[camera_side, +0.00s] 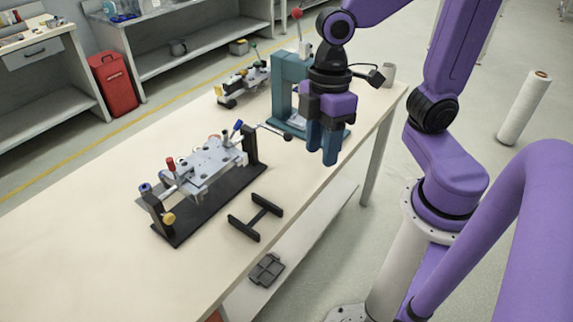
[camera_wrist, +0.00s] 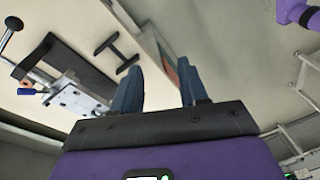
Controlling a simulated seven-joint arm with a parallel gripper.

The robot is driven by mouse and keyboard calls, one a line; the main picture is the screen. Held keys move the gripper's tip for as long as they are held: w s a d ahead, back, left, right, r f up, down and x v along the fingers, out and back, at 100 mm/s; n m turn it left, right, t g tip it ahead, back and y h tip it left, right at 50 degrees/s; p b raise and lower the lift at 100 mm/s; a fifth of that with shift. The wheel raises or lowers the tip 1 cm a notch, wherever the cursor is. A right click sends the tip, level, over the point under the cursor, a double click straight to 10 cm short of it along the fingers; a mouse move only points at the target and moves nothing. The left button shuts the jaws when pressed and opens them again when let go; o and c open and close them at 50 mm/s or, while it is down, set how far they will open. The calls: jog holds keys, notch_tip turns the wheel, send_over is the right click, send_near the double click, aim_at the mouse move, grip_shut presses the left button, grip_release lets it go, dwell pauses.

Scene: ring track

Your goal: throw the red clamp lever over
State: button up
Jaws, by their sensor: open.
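The red clamp lever (camera_side: 170,163) stands roughly upright at the left part of a silver clamp fixture (camera_side: 208,160). The fixture sits between black end posts on a black base plate (camera_side: 190,226). A blue lever (camera_side: 238,126) is at the fixture's right end. My gripper (camera_side: 322,158) is open and empty, pointing down above the table, to the right of the fixture and apart from it. The wrist view shows its two blue fingers (camera_wrist: 160,78) spread, with part of the fixture (camera_wrist: 75,97) at the left. I cannot make out the red lever there.
A black H-shaped stand (camera_side: 257,216) lies on the table in front of the fixture. A teal press (camera_side: 290,80) stands behind my gripper, and another fixture (camera_side: 243,80) is farther back. A rod with a dark knob (camera_side: 287,137) sticks out toward my gripper. The table's left part is clear.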

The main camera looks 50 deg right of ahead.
jog(key=s+d+f+t+h, duration=0.1)
jog(key=s+d+f, duration=0.1)
jog(key=s+d, duration=0.3)
jog(key=shift+s+m, duration=0.3)
jog(key=shift+s, duration=0.3)
